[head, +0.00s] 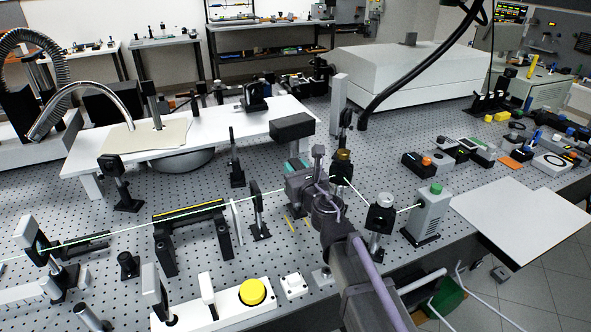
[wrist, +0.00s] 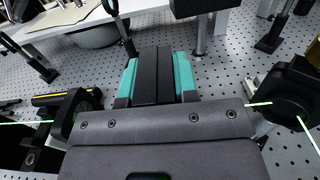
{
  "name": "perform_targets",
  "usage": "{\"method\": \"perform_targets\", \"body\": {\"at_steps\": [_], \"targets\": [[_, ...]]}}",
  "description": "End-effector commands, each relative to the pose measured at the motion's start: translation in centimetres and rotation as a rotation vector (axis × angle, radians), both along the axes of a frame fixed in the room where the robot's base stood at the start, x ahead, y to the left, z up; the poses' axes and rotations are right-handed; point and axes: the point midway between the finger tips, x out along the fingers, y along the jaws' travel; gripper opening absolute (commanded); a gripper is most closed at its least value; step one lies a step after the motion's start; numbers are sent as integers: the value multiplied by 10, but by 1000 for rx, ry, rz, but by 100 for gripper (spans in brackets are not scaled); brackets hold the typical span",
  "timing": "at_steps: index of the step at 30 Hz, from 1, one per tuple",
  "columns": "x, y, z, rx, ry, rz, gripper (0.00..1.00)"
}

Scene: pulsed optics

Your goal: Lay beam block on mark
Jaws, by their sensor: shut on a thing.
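My gripper (head: 297,166) is over the middle of the perforated table, close to the green beam line. In the wrist view, my gripper (wrist: 157,65) has teal fingers closed on a dark block (wrist: 155,80), which I take to be the beam block. The block's underside is hidden. In the head view my gripper and arm cover most of it. Thin yellow strips (head: 290,226) on the table, left of my arm, look like a mark; part of them may be hidden behind my arm.
The green beam runs from the grey laser box (head: 430,213) past a mount (head: 380,220) toward the left. A black box (head: 292,127) stands at the white shelf's edge (head: 230,138). A black and yellow bridge (head: 188,214) and a post mount (head: 257,212) stand left. A yellow button (head: 252,291) is in front.

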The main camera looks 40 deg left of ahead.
Motion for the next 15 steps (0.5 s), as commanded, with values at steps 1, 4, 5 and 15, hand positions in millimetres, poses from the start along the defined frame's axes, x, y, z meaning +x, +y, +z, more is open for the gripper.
{"method": "perform_targets", "body": {"at_steps": [1, 4, 5, 15], "targets": [[0, 0, 0, 0, 0, 0, 0], [0, 0, -2, 0, 0, 0, 0], [0, 0, -4, 0, 0, 0, 0], [0, 0, -27, 0, 0, 0, 0]]}}
